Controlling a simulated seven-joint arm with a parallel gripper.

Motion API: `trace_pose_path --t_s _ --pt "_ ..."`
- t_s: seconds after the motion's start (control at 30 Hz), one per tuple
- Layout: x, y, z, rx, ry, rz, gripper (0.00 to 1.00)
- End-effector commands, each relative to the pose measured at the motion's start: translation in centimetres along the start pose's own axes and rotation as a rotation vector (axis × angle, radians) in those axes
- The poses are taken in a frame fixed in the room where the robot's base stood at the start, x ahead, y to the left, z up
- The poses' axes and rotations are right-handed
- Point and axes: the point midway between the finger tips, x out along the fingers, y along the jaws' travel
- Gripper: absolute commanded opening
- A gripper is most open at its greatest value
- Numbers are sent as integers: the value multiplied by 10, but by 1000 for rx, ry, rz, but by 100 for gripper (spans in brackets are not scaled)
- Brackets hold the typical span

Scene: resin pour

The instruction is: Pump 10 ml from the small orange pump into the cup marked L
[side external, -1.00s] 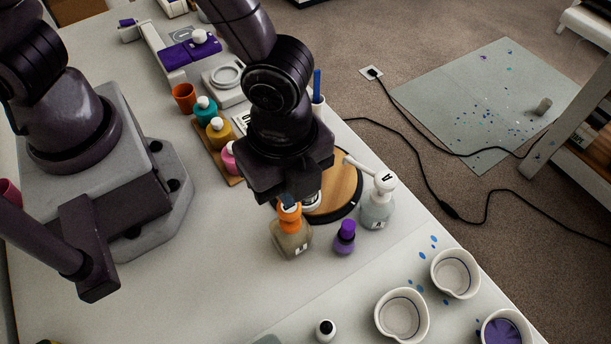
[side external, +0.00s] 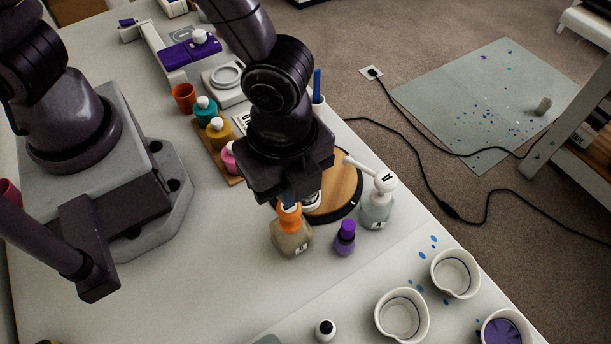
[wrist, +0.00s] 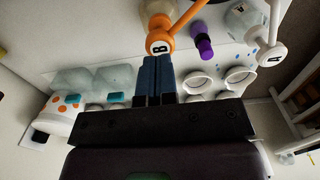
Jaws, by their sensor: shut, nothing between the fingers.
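The small orange pump (side external: 291,234) is a squat bottle of tan liquid with an orange head. It stands upright on the table. In the wrist view its orange head (wrist: 159,32) carries a B label. My gripper (side external: 289,194) is shut and empty, pointing down just over the orange head. In the wrist view its blue fingertips (wrist: 157,60) are together right at the head; I cannot tell whether they touch it. Two cups with empty-looking insides, a nearer cup (side external: 377,318) and a farther cup (side external: 433,276), stand at the lower right. I cannot read an L on either.
A round wooden board (side external: 345,187) lies behind. A cup of purple liquid (side external: 503,332) is at the lower right.

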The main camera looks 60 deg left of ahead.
Motion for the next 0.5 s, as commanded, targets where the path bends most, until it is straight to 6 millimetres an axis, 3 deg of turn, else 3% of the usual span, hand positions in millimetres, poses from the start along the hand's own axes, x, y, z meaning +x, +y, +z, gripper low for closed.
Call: trace_pose_path --t_s 0.5 --pt "12 0 0 0 -2 1 0"
